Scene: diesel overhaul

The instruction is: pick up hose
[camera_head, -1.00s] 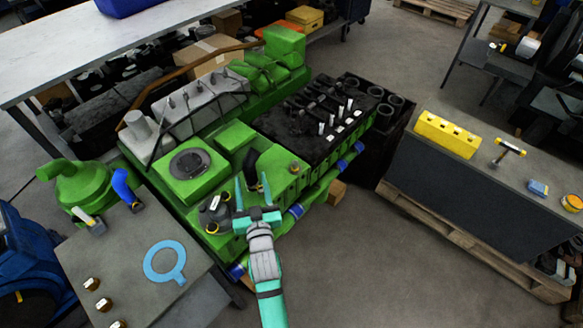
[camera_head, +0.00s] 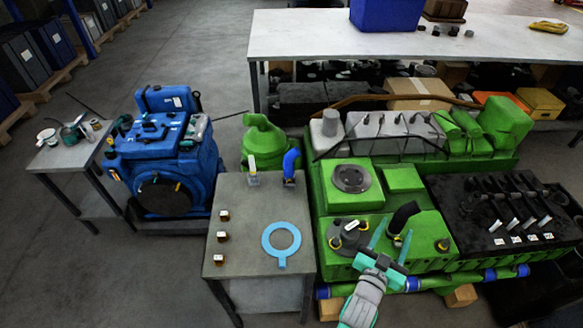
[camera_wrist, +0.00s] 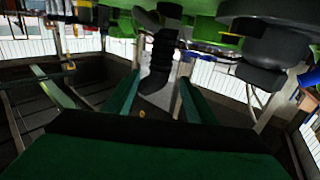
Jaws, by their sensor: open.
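A black bent hose (camera_head: 403,217) stands on the green engine (camera_head: 335,205), close to my gripper's fingertips. My gripper (camera_head: 390,240) is open, its teal fingers pointing at the hose. In the wrist view the ribbed black hose (camera_wrist: 161,60) appears between the two green fingers (camera_wrist: 158,100), with a visible gap on either side; contact cannot be confirmed. A blue bent hose (camera_head: 291,165) stands on the small grey table (camera_head: 240,200) to the left, apart from my gripper.
A light blue ring gasket (camera_head: 282,241) and several small brown-and-white parts lie on the grey table. A round dark fitting (camera_head: 348,236) sits left of the fingers. A blue engine (camera_head: 165,160) stands further left, a long white-topped bench (camera_head: 310,35) behind.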

